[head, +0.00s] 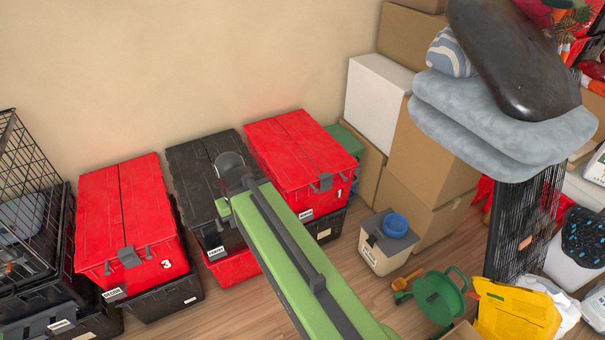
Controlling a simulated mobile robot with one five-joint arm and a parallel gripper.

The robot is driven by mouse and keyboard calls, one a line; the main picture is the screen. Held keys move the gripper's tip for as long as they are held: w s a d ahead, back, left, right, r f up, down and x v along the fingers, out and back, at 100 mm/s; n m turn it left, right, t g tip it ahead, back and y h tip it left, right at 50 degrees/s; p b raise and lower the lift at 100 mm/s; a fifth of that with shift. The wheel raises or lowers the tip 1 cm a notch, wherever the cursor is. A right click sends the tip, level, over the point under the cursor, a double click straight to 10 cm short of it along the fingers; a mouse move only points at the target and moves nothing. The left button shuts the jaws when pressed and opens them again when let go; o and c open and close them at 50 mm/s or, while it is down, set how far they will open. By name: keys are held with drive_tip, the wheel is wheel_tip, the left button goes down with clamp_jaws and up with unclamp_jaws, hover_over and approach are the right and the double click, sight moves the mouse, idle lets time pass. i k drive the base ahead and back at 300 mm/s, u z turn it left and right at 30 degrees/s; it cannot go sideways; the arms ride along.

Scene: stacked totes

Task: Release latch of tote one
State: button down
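Tote one (294,146) is a red lidded tote with a white "1" on its front. It sits on top of a dark tote (330,226), right of the centre of the row by the wall. Its lid looks closed. Its grey latch (326,182) is on the front edge, left of the number, and looks down against the tote. My green arm reaches up from the bottom right to a dark rounded joint in front of the black middle tote (193,174), left of tote one. My gripper's fingers do not show; they are hidden or out of frame.
Red tote three (125,205) stands on a dark tote at left, beside a wire crate (22,225). A small box (390,254) with a blue bowl (395,225) stands right of tote one. Cartons and cushions fill the right.

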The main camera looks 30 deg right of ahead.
sight(326, 179)
drive_tip(key=z, duration=0.05)
drive_tip(key=i, duration=1)
drive_tip(key=u, duration=0.05)
